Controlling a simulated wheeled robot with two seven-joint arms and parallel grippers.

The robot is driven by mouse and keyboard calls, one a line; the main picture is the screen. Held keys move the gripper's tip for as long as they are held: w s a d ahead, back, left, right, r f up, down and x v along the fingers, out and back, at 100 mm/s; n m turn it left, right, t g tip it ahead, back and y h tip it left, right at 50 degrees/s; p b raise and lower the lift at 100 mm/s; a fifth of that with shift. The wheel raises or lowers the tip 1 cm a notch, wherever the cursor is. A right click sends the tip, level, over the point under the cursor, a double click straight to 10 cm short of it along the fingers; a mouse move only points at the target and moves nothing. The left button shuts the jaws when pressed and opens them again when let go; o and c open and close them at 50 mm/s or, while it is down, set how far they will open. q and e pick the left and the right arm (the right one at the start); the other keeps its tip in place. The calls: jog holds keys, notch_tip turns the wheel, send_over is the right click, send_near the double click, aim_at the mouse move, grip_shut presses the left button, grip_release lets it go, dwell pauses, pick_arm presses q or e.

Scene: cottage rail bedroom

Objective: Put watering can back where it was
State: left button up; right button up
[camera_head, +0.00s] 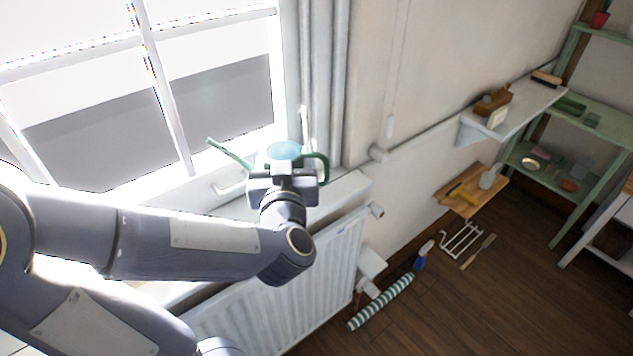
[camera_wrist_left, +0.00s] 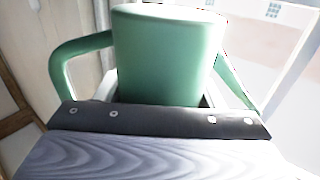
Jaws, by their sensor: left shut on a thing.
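The green watering can shows in the head view by the window, with its spout (camera_head: 229,153) to the left and its handle (camera_head: 320,166) to the right. Its top is pale blue in that view. My left gripper (camera_head: 283,180) is shut on the can, over or at the windowsill. In the left wrist view the can's green body (camera_wrist_left: 168,55) stands between the fingers, with its handle at left and its spout at right. My gripper hides the can's lower part, so I cannot tell if it touches the sill. My right gripper is not in view.
The windowsill (camera_head: 345,186) runs under the window, above a white radiator (camera_head: 318,275). A wall shelf (camera_head: 520,108) and a green shelf unit (camera_head: 594,185) stand at the right. A striped roll (camera_head: 381,302), a white rack (camera_head: 461,240) and a blue bottle (camera_head: 422,258) are on the floor.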

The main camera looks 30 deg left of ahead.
pick_arm(q)
jog(key=shift+w+a+f+b, duration=0.2)
jog(key=shift+w+f+b, duration=0.55)
jog(key=shift+w+f, duration=2.5)
jog(key=shift+w+a+f+b, duration=0.15)
jog(key=shift+w+f+b, duration=0.55)
jog(key=shift+w+f, duration=2.55)
jog(key=shift+w+r, duration=0.15)
jog(key=shift+f, duration=0.2)
jog(key=o, duration=1.3)
jog(key=shift+c, duration=0.2)
